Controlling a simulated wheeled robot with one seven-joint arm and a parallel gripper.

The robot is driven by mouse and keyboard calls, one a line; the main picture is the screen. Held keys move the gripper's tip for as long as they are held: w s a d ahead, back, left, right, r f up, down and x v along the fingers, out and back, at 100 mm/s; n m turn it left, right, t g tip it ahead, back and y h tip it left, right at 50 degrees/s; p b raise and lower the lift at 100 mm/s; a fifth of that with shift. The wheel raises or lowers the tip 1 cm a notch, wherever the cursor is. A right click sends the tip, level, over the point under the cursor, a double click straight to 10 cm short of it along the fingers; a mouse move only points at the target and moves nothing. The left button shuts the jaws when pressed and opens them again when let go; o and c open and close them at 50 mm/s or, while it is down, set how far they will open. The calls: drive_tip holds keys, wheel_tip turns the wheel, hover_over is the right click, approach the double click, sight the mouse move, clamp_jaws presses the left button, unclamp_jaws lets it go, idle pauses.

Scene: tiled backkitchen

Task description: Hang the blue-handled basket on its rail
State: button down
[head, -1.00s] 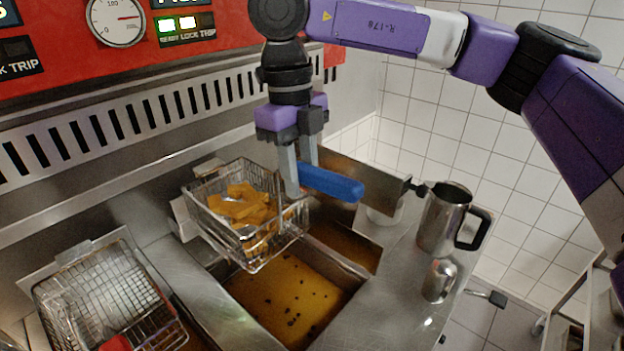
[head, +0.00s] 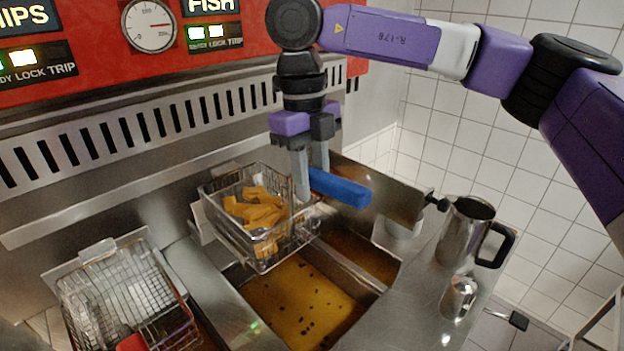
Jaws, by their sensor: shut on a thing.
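The blue-handled basket (head: 243,237) is a wire basket with golden pieces of food in it. It is held roughly level above the back part of an oil vat (head: 305,305), close to the steel back wall. Its blue handle (head: 340,187) points right and toward me. My gripper (head: 307,185) comes down from above and is shut on the handle near the basket's end. The rail is hard to make out; the basket hides much of the wall behind it. I cannot tell whether the basket touches the rail.
A second wire basket (head: 118,295) with a red handle (head: 132,343) sits at the lower left. A steel jug (head: 463,232) and a small shiny shaker (head: 459,297) stand on the right counter. A slotted steel panel (head: 150,130) runs behind. White tiled wall lies right.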

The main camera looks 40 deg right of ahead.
drive_tip(key=shift+f+b, duration=0.35)
drive_tip(key=shift+f, duration=0.25)
drive_tip(key=shift+f+b, duration=1.35)
drive_tip(key=shift+f, duration=0.35)
drive_tip(key=shift+f+b, duration=0.6)
drive_tip(key=c, duration=1)
unclamp_jaws()
